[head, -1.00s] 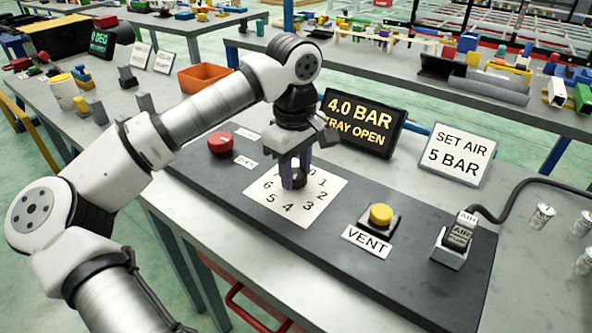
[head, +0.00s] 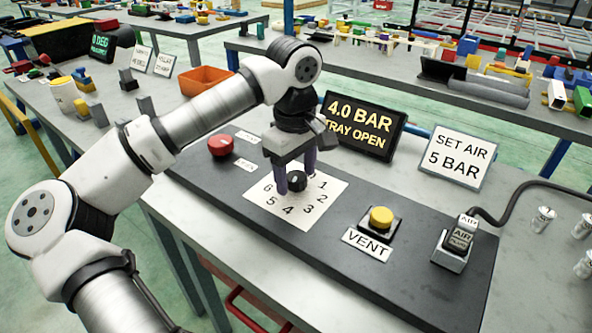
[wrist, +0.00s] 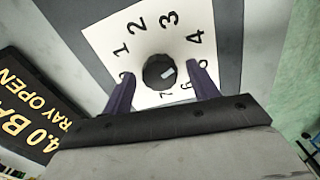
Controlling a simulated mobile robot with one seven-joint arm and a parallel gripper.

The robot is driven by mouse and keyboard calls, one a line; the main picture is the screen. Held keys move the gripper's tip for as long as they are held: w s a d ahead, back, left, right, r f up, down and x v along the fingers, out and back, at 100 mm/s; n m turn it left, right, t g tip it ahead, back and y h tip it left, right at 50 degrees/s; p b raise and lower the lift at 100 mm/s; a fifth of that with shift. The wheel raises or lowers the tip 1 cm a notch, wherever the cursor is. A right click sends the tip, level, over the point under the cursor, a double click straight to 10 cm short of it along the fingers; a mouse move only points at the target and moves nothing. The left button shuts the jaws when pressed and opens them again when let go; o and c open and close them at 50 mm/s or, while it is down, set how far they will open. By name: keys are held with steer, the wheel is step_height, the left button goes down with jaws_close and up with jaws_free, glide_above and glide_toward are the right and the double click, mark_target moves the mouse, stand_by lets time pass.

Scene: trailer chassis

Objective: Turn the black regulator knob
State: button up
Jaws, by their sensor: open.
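The black regulator knob (head: 297,181) stands at the centre of a white dial card (head: 318,205) with printed numbers. It also shows in the wrist view (wrist: 158,73), with a short white mark on its top, off centre toward the right of that picture. My gripper (head: 296,178) points down over the knob and is open. In the wrist view its two purple fingers (wrist: 160,80) stand apart on either side of the knob, with gaps visible. The display (head: 361,125) reads "4.0 BAR" and "TRAY OPEN". A sign (head: 458,156) reads "SET AIR 5 BAR".
On the same dark panel (head: 330,248) are a red button (head: 221,144), a yellow button (head: 381,217) labelled VENT, and an air plug in a socket (head: 452,252) with a black hose. An orange bin (head: 205,79) stands behind my arm.

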mark_target(295, 177)
step_height(295, 177, up, 14)
steer(key=shift+s, duration=0.15)
stand_by(0.3)
steer(key=shift+a+f, duration=0.1)
